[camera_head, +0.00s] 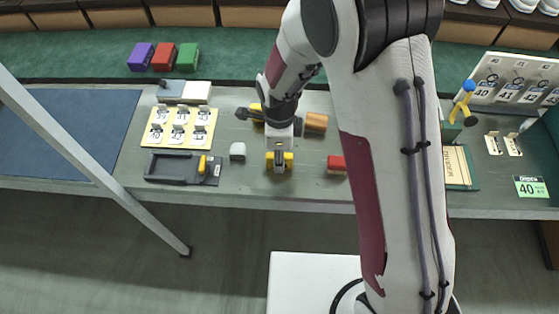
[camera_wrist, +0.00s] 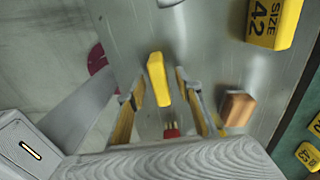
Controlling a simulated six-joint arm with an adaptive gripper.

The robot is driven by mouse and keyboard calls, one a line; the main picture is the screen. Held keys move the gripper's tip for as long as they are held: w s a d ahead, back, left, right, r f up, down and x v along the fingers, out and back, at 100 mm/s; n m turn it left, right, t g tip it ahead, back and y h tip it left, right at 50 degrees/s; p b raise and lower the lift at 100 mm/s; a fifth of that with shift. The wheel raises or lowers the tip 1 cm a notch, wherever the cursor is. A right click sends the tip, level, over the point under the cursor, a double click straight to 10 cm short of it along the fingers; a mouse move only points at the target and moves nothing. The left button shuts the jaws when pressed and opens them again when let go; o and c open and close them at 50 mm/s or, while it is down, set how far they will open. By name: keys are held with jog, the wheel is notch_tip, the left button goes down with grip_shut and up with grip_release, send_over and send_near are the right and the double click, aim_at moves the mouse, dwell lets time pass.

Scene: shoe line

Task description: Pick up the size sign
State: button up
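A yellow block (camera_wrist: 158,80) with no readable marking lies on the bench between and just beyond my fingertips in the wrist view. A second yellow block, marked SIZE 42 (camera_wrist: 268,22), lies at the upper right there. It shows partly behind my arm in the head view (camera_head: 257,108). My gripper (camera_head: 279,162) points down low over the bench, its fingers apart on either side of the first block with gaps visible. I cannot tell its exact height.
A wooden block (camera_head: 316,122) and a red block (camera_head: 337,164) lie to the right of my gripper. The bench's front edge is close.

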dwell(0.3)
grip_shut()
jog(key=shift+r, duration=0.1)
jog(key=shift+r, duration=4.95)
